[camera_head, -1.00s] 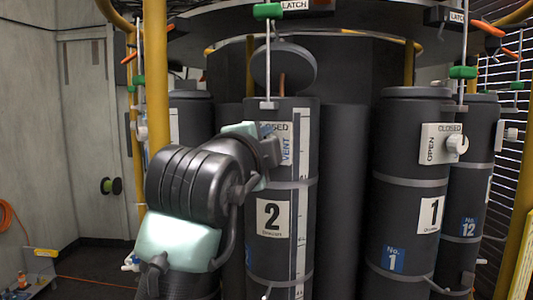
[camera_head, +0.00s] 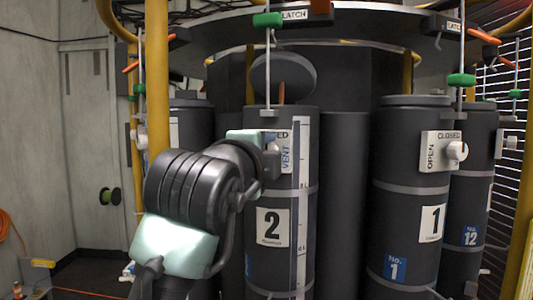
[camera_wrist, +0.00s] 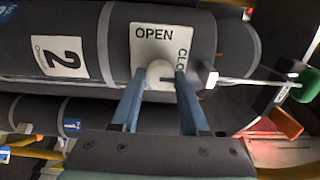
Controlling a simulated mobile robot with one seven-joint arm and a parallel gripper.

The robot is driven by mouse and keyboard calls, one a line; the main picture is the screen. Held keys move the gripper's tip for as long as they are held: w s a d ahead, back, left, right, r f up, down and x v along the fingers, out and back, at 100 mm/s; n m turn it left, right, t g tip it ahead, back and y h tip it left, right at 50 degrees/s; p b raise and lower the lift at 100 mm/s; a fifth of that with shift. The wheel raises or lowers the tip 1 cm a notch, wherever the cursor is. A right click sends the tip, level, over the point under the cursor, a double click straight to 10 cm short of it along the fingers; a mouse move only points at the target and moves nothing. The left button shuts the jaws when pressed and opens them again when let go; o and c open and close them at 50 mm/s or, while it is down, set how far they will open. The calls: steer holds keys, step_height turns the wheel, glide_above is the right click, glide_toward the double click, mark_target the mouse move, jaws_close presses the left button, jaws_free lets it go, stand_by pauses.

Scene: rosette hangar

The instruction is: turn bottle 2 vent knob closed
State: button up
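Bottle 2 (camera_head: 268,262) is a dark upright cylinder with a "2" label; it lies sideways in the wrist view (camera_wrist: 88,52). Its white vent plate (camera_wrist: 190,28) reads OPEN, with a partly hidden word starting "CLO". The round white vent knob (camera_wrist: 160,72) sits on this plate. My gripper (camera_wrist: 160,80) has its two blue fingers apart, one on each side of the knob, close to it. I see no clear grip on the knob.
Bottle 1 (camera_head: 408,225) stands to the right with its own vent plate and knob. A yellow post (camera_head: 156,90) rises close behind my arm. A thin rod with a green handle (camera_head: 268,20) hangs above bottle 2. Open floor lies at the left.

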steer(key=o, duration=0.4)
steer(key=shift+c, duration=0.2)
steer(key=b+v, duration=0.5)
steer(key=v, duration=0.8)
steer(key=s+d+n+t+y, duration=0.1)
steer(key=s+n+t, duration=0.4)
steer(key=n, duration=0.5)
steer(key=s+d+r+n+t+y, duration=0.1)
steer(key=s+d+n+t+y, duration=0.1)
steer(key=s+n, duration=0.4)
steer(key=n+t+y, duration=0.1)
steer(key=n+t, duration=0.1)
steer(key=n, duration=0.3)
steer(key=shift+s+r+t+y, duration=0.2)
steer(key=shift+s+t+y, duration=0.1)
steer(key=shift+t, duration=0.1)
